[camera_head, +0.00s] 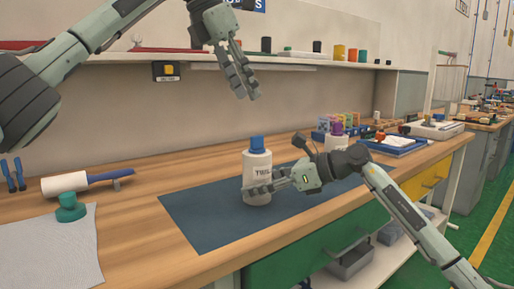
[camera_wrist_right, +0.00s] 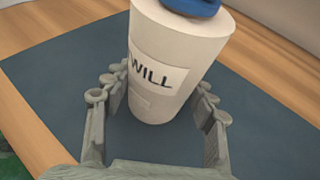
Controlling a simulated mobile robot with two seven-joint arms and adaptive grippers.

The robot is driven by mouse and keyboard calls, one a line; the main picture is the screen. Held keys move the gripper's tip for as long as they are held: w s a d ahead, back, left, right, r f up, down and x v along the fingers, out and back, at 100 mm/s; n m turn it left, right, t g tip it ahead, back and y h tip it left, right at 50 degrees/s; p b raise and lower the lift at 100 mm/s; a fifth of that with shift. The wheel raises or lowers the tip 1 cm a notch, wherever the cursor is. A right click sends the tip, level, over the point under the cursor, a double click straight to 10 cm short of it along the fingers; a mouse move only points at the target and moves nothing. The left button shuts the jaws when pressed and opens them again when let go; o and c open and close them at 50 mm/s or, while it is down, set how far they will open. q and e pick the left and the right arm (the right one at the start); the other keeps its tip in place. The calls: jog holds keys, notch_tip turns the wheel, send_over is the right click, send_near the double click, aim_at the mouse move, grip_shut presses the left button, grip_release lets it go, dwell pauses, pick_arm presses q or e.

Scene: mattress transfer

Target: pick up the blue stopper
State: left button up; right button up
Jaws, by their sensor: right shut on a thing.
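The blue stopper (camera_head: 257,143) sits in the top of a white bottle (camera_head: 257,164) that stands upright on the dark blue mat (camera_head: 200,212). In the right wrist view the stopper (camera_wrist_right: 192,6) is cut off by the top edge, and the bottle (camera_wrist_right: 190,50) with its lettered label is between the fingers. My right gripper (camera_head: 268,184) is shut on the lower part of the bottle, coming from the right. My left gripper (camera_head: 248,92) hangs above and slightly left of the stopper, fingers pointing down, open and empty, well clear of it.
A green stopper-like piece (camera_head: 71,208) stands on a grey cloth (camera_head: 45,250) at left, near a white roller (camera_head: 64,184) with a blue handle. A second, purple-capped bottle (camera_head: 336,132) and coloured items stand behind my right arm. A shelf (camera_head: 300,62) runs along the wall.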

aim_at(252, 137)
pick_arm(q)
jog(key=shift+y, duration=0.5)
jog(key=f, duration=0.3)
jog(key=w+f, duration=0.1)
jog(key=f, duration=0.2)
jog(key=shift+w+f, duration=0.15)
jog(key=shift+f, duration=0.05)
jog(key=shift+w+d+x, duration=0.1)
jog(key=shift+d+x, duration=0.05)
jog(key=shift+x, duration=1.3)
jog(key=shift+w+d+x, duration=0.1)
jog(key=shift+x, duration=1.3)
jog(key=shift+r, duration=0.15)
grip_shut()
